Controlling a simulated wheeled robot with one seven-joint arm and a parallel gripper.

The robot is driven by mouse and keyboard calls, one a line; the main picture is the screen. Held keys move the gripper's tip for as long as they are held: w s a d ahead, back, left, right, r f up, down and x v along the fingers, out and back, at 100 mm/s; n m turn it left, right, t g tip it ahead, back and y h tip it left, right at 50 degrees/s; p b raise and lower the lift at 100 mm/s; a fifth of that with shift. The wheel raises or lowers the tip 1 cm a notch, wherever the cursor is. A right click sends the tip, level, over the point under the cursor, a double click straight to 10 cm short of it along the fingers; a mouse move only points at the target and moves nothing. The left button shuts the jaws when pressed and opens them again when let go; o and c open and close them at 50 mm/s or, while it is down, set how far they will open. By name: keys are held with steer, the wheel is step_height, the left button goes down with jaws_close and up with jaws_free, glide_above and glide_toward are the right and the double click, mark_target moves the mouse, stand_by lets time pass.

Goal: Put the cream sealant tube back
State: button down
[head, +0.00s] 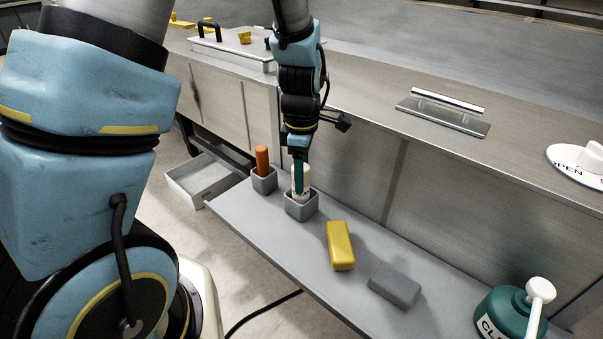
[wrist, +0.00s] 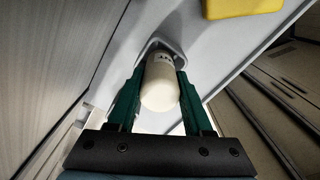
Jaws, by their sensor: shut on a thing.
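The cream sealant tube (head: 301,185) stands upright in a square grey holder (head: 301,211) on the grey shelf. My gripper (head: 299,172) comes down from above and is shut on the tube. In the wrist view the cream tube (wrist: 160,83) sits between the two green fingers of my gripper (wrist: 159,90), with its far end inside the holder (wrist: 160,45). The holder's walls hide the tube's lower part, so I cannot tell whether it touches the bottom.
A second grey holder (head: 264,181) with an orange tube (head: 262,160) stands close on the left. A yellow block (head: 340,246), a grey block (head: 394,285) and a green bottle (head: 508,312) lie or stand to the right. The metal counter wall (head: 350,170) rises behind the shelf (head: 262,234).

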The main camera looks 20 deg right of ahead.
steer(key=shift+f, duration=0.15)
steer(key=shift+c, duration=1.6)
jaws_free()
step_height(320, 180, up, 12)
steer(key=shift+r+b, duration=0.15)
steer(key=shift+b, duration=0.35)
steer(key=a+f+m, duration=0.2)
steer(key=a+m, duration=0.4)
steer(key=a, duration=0.6)
steer(key=w+a+f+m+t, duration=0.1)
steer(key=a+m, duration=0.6)
steer(key=a, duration=0.6)
steer(key=shift+a+f+t, duration=0.2)
steer(key=shift+f+t, duration=0.1)
steer(key=shift+f, duration=0.1)
steer(key=shift+w, duration=0.1)
